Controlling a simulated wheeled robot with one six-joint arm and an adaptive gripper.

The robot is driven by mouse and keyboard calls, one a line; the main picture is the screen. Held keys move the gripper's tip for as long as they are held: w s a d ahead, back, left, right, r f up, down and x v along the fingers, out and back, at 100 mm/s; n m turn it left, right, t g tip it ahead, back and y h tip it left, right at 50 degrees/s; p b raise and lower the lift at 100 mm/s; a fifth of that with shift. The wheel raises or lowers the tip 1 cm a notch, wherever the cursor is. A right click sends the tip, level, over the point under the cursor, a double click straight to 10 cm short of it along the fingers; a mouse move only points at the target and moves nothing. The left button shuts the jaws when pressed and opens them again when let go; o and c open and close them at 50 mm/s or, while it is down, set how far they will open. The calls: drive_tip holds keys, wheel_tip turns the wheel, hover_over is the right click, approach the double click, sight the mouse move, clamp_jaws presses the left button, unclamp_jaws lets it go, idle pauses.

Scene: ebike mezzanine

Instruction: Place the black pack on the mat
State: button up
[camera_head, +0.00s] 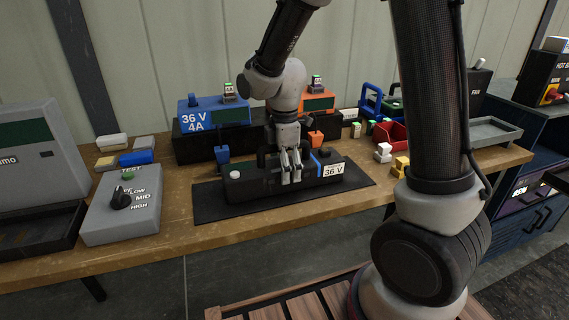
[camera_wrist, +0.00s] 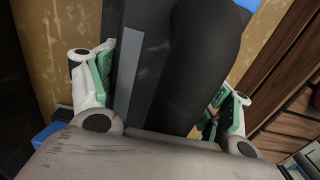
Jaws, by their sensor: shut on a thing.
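The black pack (camera_head: 252,184) is a long dark box with a blue band, a "36 V" label and a white round knob at its left end. In the head view it is at the dark mat (camera_head: 212,210) on the wooden bench, over the mat's middle; I cannot tell if it touches the mat. My gripper (camera_head: 291,177) points down over the pack's middle and is shut on it. In the wrist view the pack (camera_wrist: 195,65) fills the space between my green-padded fingers (camera_wrist: 165,100), which hide part of its sides.
A blue "36 V 4A" charger (camera_head: 214,112) and an orange one (camera_head: 319,102) stand on a black riser behind the mat. A grey selector box (camera_head: 125,205) is at the left. A red bin (camera_head: 391,133), yellow blocks (camera_head: 400,166) and a grey tray (camera_head: 482,131) are at the right.

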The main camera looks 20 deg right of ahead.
drive_tip(key=o, duration=2.1)
drive_tip(key=shift+f, duration=0.1)
wheel_tip(320, 180, up, 12)
drive_tip(key=shift+r, duration=0.15)
drive_tip(key=s+d+r+m+t, duration=0.1)
drive_tip(key=s+d+m, duration=0.4)
drive_tip(key=s+m, duration=0.1)
drive_tip(key=s+d+r+m+t, duration=0.2)
drive_tip(key=s+d+m, duration=0.3)
drive_tip(key=s+m, duration=0.1)
drive_tip(key=s+d+r+m+t, duration=0.1)
drive_tip(key=s+d+r+m, duration=0.1)
drive_tip(key=s+d+m, duration=0.2)
drive_tip(key=shift+s+d+r+m, duration=0.15)
drive_tip(key=shift+s+m, duration=0.2)
drive_tip(key=shift+s, duration=0.3)
drive_tip(key=shift+s+d+m, duration=0.1)
drive_tip(key=shift+s+m, duration=0.2)
drive_tip(key=shift+s, duration=0.35)
drive_tip(key=shift+s+d+r+m, duration=0.15)
drive_tip(key=shift+s+m, duration=0.2)
drive_tip(key=shift+s, duration=0.3)
